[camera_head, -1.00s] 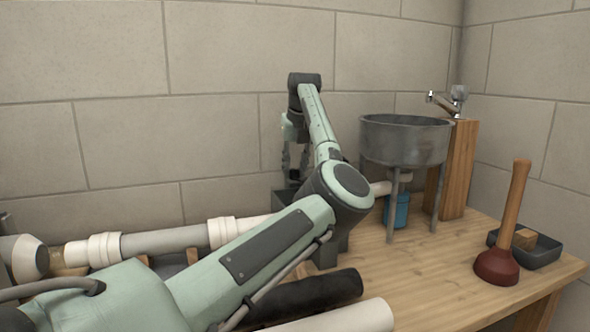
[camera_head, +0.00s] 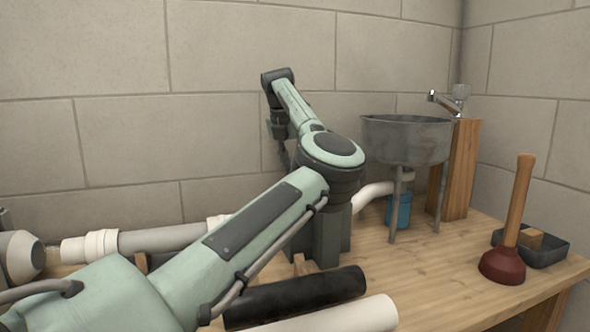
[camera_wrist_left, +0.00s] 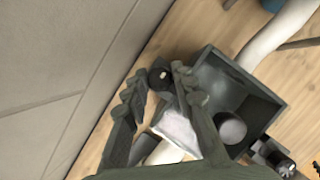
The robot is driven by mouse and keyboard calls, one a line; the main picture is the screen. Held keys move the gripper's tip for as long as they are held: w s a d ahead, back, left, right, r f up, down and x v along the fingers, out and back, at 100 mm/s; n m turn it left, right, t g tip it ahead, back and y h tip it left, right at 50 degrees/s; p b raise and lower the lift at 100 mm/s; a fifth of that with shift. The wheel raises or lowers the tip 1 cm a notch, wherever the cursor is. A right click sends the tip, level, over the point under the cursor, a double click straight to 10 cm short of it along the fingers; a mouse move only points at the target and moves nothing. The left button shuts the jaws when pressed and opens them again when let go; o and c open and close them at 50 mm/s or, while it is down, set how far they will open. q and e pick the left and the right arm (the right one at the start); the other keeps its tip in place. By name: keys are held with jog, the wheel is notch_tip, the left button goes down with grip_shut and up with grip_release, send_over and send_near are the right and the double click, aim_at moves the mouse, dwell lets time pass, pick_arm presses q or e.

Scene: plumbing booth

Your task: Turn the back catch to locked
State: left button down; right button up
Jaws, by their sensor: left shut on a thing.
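A dark grey open box (camera_wrist_left: 243,82) stands on the bench near the wall; its side also shows in the head view (camera_head: 328,238), partly behind my left arm. The back catch (camera_wrist_left: 159,79), a small dark knob with a pale mark, is at the box's wall-side edge. My left gripper (camera_wrist_left: 157,85) has its fingers on either side of this knob and is shut on it. In the head view my left gripper (camera_head: 281,150) is largely hidden by its own arm. The catch's exact setting cannot be read. A second dark catch (camera_wrist_left: 284,165) is on the opposite side. My right gripper is not in view.
A white pipe (camera_wrist_left: 270,35) runs from the box towards the metal basin (camera_head: 405,140) on legs. A black tube (camera_head: 295,297) and a white tube (camera_head: 340,318) lie in front. A plunger (camera_head: 503,264) and a tray (camera_head: 545,255) are at right.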

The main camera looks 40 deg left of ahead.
pick_arm(q)
jog(key=shift+s+f, duration=0.1)
jog(key=shift+f, duration=0.1)
dwell(0.3)
jog(key=c, duration=1.3)
grip_release()
jog(key=shift+s, duration=0.1)
jog(key=shift+o, duration=0.2)
jog(key=shift+r, duration=0.1)
jog(key=shift+r, duration=0.55)
jog(key=v, duration=1.1)
jog(key=shift+s+f, duration=0.1)
